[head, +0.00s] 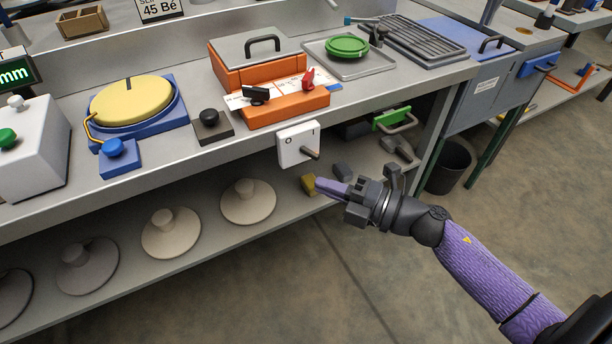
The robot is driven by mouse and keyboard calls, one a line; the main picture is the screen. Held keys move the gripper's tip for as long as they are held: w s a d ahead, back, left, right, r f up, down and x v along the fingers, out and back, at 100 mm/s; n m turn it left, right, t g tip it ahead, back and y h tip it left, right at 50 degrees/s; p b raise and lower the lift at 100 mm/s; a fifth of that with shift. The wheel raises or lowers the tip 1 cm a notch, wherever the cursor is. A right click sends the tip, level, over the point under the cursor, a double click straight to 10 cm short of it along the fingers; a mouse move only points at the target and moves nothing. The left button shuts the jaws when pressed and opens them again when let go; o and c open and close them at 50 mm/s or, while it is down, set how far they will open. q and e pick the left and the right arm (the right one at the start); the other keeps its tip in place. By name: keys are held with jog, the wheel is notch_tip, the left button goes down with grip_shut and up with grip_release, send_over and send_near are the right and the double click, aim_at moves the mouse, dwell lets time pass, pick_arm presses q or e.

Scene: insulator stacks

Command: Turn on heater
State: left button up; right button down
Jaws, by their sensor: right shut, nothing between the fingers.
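No thing in view is plainly labelled as a heater. A white switch box (297,145) with an "O" mark and a dark lever (310,154) hangs at the bench's front edge. An orange box (258,66) with a grey lid and black handle stands on the bench behind it. Its front panel (287,105) carries a black knob (255,95) and a red knob (308,78). My right gripper (320,186) is shut and empty, just below and right of the switch box, its purple fingers pointing left. It looks apart from the lever. My left gripper is not in view.
A yellow round plate on a blue base (170,113) and a black button box (211,128) stand left on the bench. A tray (368,67) with a green disc stands right. Several insulator discs (247,204) lie on the lower shelf. A dark bin (447,168) stands right.

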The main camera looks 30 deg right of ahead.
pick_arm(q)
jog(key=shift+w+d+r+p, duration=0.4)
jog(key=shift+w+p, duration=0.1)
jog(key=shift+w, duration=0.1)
pick_arm(e)
jog(key=v, duration=0.5)
jog(key=shift+w+d, duration=0.1)
jog(key=shift+d, duration=0.1)
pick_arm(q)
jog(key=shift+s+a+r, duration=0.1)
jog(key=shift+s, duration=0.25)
